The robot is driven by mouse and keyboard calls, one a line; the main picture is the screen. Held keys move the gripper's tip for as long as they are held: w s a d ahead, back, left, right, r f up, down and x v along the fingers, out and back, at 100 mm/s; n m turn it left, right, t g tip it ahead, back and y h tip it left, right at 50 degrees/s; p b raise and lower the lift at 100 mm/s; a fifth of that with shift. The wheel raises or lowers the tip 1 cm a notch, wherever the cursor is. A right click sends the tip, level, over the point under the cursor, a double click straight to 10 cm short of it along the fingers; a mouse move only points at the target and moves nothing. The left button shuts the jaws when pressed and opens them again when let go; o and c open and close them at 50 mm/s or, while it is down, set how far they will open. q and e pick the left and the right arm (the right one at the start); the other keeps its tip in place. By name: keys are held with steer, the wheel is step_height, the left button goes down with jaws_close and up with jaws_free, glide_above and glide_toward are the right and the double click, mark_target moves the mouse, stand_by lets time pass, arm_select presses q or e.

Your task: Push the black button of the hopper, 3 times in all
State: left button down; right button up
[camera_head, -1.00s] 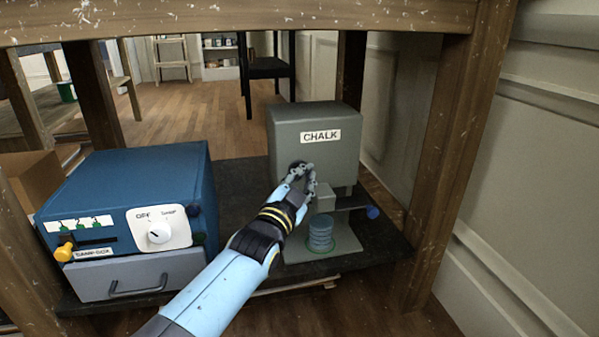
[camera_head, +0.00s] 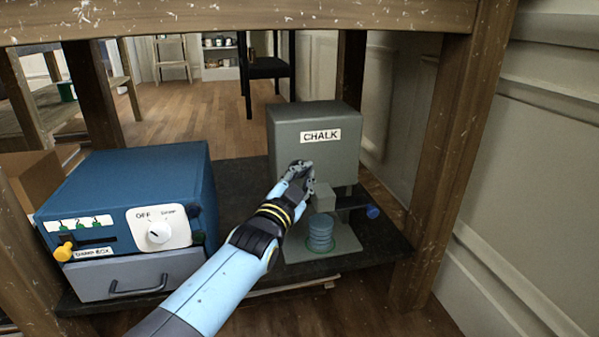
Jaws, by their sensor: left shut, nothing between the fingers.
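The hopper is a grey box (camera_head: 342,130) with a CHALK label (camera_head: 320,136), standing on the dark shelf. My left gripper (camera_head: 303,168) is shut and empty, at the lower front of the grey box. I cannot tell whether its fingertips touch the box. The black button is not visible; the gripper covers part of the front where it may sit. Below the box are a grey spout block (camera_head: 325,197) and a stack of round blue-grey pieces (camera_head: 320,234) on the base plate. A blue knob (camera_head: 373,212) sticks out at the right. My right gripper is not in view.
A blue box (camera_head: 140,180) with a white dial panel (camera_head: 160,228), a yellow knob (camera_head: 64,251) and a grey drawer (camera_head: 135,277) stands left on the shelf (camera_head: 235,178). Wooden legs (camera_head: 455,165) and a top beam (camera_head: 250,18) frame the space.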

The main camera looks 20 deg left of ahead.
arm_select(q)
steer(key=shift+w+a, duration=0.2)
steer(key=shift+w, duration=0.1)
stand_by(0.6)
stand_by(0.3)
steer(key=shift+s+d, duration=0.45)
steer(key=shift+s, duration=0.2)
steer(key=shift+s, duration=0.1)
steer(key=s+d+p, duration=0.1)
steer(key=s, duration=0.1)
steer(key=s+d+p, duration=0.1)
steer(key=s, duration=0.1)
steer(key=shift+d, duration=0.4)
stand_by(1.6)
